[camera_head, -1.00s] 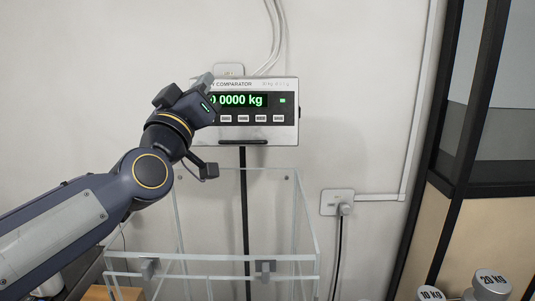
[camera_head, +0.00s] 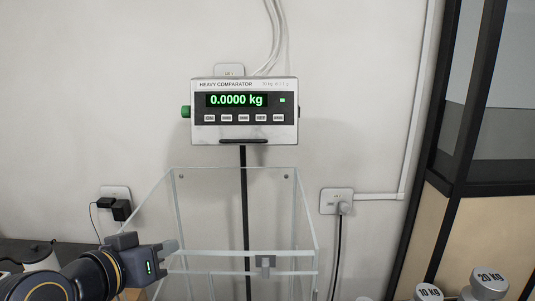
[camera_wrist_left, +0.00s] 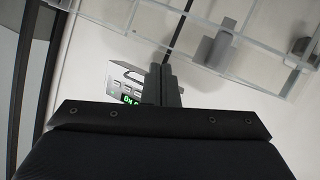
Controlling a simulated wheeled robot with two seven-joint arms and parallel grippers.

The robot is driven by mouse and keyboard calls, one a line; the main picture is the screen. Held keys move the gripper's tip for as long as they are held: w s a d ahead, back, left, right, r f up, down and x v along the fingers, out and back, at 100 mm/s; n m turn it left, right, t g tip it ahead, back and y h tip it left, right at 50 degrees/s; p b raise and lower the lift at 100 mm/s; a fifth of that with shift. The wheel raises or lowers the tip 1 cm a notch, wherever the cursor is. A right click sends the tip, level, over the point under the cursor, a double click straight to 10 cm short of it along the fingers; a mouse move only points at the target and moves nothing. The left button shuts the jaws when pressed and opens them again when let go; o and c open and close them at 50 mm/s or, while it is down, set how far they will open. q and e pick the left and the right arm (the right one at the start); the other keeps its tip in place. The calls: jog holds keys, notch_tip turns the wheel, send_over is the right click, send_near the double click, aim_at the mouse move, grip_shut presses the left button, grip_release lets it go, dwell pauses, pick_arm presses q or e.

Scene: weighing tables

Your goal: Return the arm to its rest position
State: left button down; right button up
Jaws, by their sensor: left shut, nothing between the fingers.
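My left gripper (camera_head: 171,246) is low at the left in the head view, beside the front left of the clear glass enclosure (camera_head: 309,225). Its fingers are together and hold nothing. In the left wrist view the shut fingers (camera_wrist_left: 162,84) point toward the enclosure's edges and the display. The comparator display (camera_head: 244,133) on the wall is unobstructed in the head view and reads 0.0000 kg; part of it also shows in the left wrist view. I cannot tell whether the gripper touches the glass. My right gripper is out of view.
Weights marked 10 KG (camera_head: 429,293) and 20 KG (camera_head: 490,283) stand at the lower right. A kettle-like object (camera_head: 40,258) is at the lower left. A socket with plugs (camera_head: 115,206) and another socket (camera_head: 336,202) are on the wall. The space before the display is clear.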

pick_arm(q)
jog(key=s+a+f+n+g+y, duration=0.1)
jog(key=s+a+f+g, duration=0.15)
jog(key=s+f, duration=0.6)
jog(key=s+a+f+g, duration=0.1)
jog(key=s+f+g, duration=0.3)
jog(key=s+f, duration=0.5)
notch_tip(320, 180, down, 12)
jog(key=n+b, duration=0.1)
jog(key=b, duration=0.9)
jog(key=shift+d+r+g, duration=0.2)
jog(key=shift+d+g, duration=0.05)
jog(key=shift+g, duration=0.2)
